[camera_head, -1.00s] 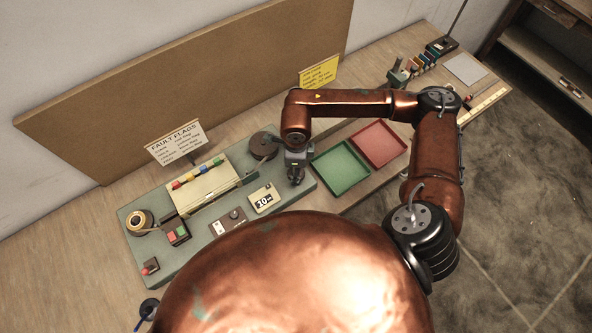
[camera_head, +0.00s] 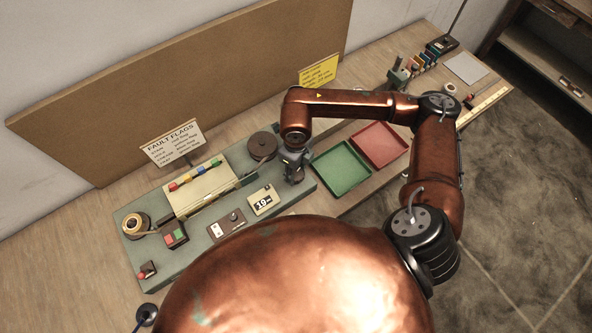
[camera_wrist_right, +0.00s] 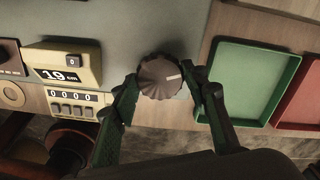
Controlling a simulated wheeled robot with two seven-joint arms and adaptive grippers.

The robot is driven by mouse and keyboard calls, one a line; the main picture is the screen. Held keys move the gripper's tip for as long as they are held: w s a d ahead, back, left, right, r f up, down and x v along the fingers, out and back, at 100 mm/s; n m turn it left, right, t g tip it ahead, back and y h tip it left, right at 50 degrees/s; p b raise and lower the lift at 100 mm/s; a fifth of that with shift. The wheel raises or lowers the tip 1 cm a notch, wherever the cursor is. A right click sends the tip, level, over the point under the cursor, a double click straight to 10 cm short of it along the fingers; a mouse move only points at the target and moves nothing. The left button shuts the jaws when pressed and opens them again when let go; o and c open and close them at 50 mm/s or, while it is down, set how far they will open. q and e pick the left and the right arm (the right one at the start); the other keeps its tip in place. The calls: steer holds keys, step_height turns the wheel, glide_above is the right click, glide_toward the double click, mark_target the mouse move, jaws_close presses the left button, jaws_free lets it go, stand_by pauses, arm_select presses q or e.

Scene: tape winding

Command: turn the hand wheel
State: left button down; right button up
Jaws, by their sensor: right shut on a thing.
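In the head view my right gripper (camera_head: 294,172) points down over the base's right end and hides the wheel. The cream length counter (camera_wrist_right: 64,64) reads 19 cm; it also shows in the head view (camera_head: 263,201). My left gripper is not in view.
A dark reel (camera_head: 262,145) stands close to my right gripper. A green tray (camera_head: 341,186) and a red tray (camera_head: 378,147) lie to the right. A fault flags sign (camera_head: 172,143), a box with coloured flags (camera_head: 203,190) and a tape roll (camera_head: 136,225) are at left.

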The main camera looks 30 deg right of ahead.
mark_target(296, 173)
stand_by(0.3)
steer(key=o, duration=1.2)
steer(key=shift+c, duration=0.2)
step_height(296, 173, up, 12)
